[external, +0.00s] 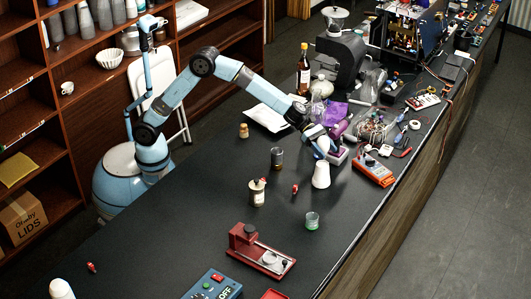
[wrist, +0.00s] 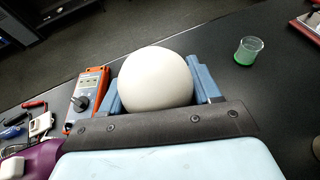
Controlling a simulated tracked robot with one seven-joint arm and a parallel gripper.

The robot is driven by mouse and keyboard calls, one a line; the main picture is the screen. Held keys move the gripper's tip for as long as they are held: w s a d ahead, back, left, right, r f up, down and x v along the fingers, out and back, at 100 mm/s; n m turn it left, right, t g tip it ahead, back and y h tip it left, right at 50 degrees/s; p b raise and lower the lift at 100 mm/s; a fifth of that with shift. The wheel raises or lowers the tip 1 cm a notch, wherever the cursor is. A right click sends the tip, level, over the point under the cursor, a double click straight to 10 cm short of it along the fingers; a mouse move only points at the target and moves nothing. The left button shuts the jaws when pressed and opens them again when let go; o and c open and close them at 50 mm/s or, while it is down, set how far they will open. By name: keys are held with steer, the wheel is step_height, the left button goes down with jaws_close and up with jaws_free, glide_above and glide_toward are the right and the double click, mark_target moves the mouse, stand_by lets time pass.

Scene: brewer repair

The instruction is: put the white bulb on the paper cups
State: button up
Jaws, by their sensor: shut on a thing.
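The white bulb (wrist: 155,78) shows as a smooth round ball in the wrist view. My gripper (wrist: 158,88) is shut on it, with a blue finger on each side. In the external view my gripper (external: 322,146) is low over the right part of the bench, and the bulb is hard to make out there. A white tapered stack, which looks like the paper cups (external: 321,177), stands upright just below my gripper in that view. I cannot tell whether bulb and stack touch. The stack does not show in the wrist view.
An orange meter (external: 373,170) lies to the right, with loose tools behind it. A glass with green liquid (external: 312,221), a small red item (external: 295,189) and a labelled bottle (external: 257,192) stand nearby. A dark can (external: 277,158) is to the left. Bare bench surrounds the glass.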

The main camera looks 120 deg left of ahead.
steer(key=shift+w+f, duration=0.2)
steer(key=shift+f, duration=0.05)
steer(key=shift+w+f, duration=0.1)
steer(key=shift+f, duration=1.5)
steer(key=shift+f, duration=0.1)
steer(key=o, duration=1.1)
steer(key=v, duration=1.2)
